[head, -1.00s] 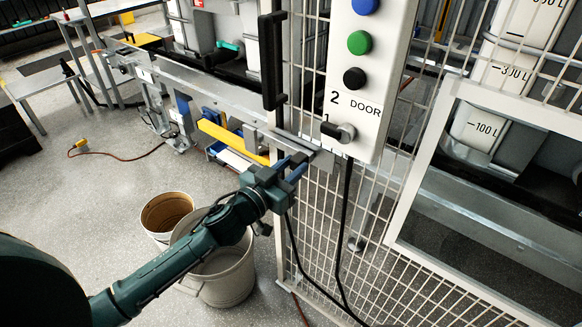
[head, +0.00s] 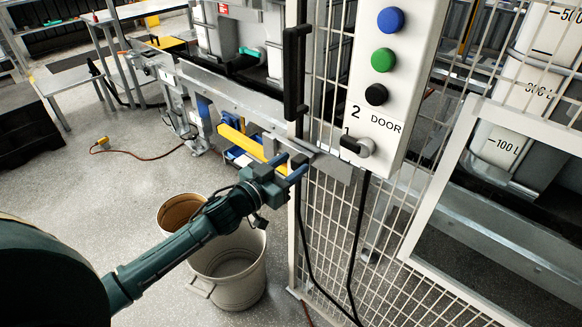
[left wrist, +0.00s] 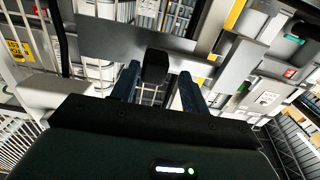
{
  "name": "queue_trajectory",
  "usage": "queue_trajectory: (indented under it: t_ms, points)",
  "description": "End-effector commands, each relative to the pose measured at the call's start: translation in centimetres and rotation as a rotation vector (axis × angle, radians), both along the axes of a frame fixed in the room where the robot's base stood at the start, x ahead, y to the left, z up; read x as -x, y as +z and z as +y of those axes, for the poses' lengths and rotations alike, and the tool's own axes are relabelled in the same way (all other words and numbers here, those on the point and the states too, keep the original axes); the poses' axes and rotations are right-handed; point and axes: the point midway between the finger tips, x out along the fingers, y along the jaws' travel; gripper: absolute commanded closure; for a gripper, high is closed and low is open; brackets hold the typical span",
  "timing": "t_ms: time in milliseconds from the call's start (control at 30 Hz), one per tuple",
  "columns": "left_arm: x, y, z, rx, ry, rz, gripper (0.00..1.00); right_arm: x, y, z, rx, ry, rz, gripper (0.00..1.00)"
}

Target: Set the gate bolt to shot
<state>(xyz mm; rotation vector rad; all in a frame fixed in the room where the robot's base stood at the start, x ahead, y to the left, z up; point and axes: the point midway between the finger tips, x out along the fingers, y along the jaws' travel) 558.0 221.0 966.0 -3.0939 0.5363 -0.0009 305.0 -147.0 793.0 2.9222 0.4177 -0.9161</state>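The gate bolt shows as a flat grey metal bar and plate (head: 330,166) across the gate post, below the black handle. Its black block-shaped knob (left wrist: 155,66) stands out toward me in the left wrist view. My left gripper (head: 289,167) is at the bolt, reaching in from the left. In the left wrist view its two dark blue fingers (left wrist: 157,88) are apart, one on each side of the knob, with gaps visible. The fingers partly hide the knob in the head view. I cannot tell how far the bolt reaches into its keeper. My right gripper is not in view.
A control box (head: 392,80) with blue, green and black buttons and a rotary switch (head: 358,146) hangs on the mesh just right of the bolt. A black vertical handle (head: 295,75) is above it. Two buckets (head: 228,268) stand below my left arm.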

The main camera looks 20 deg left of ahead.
Motion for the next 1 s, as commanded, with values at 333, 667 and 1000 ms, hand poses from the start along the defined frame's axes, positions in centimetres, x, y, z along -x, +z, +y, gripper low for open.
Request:
queue_trajectory:
  t_ms: [333, 667, 1000]
  points:
    - [0.4, -0.1, -0.1, 0.002, -0.004, 0.002, 0.51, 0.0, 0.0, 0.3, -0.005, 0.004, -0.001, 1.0]
    - [5.6, -0.3, 1.8, 0.001, -0.004, 0.005, 0.51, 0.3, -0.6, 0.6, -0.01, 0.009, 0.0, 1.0]
    - [11.0, -0.2, 3.8, 0.0, -0.002, 0.003, 0.51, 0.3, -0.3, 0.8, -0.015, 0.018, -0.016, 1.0]
